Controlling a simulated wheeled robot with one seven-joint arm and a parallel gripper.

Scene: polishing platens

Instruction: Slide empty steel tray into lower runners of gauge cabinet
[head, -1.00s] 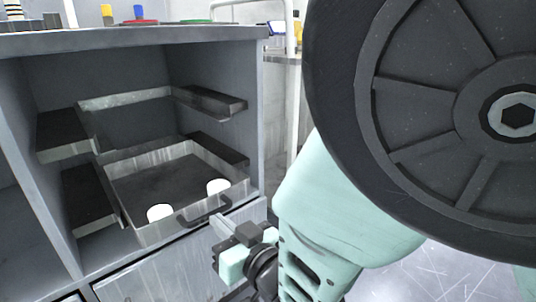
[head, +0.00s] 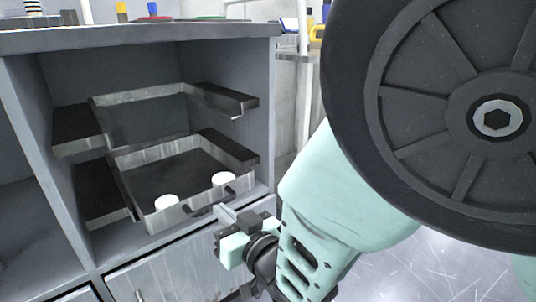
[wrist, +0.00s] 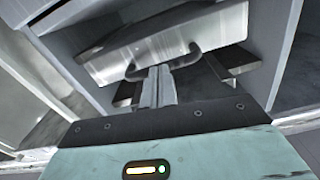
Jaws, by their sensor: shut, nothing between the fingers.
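The steel tray (head: 190,203) is in the gauge cabinet (head: 262,110), low in the open bay. It lies between the lower left runner (head: 100,190) and the lower right runner (head: 230,147); its exact seating on them is unclear. A dark bar handle (head: 224,196) is on the front. My gripper (head: 226,213) is shut with nothing held, its fingertips at the handle.
The upper runners (head: 78,132) are above the tray. A closed drawer front (head: 170,268) is below the bay. Small coloured items (head: 152,10) stand on the cabinet top (head: 120,38). My arm hides much of the right side.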

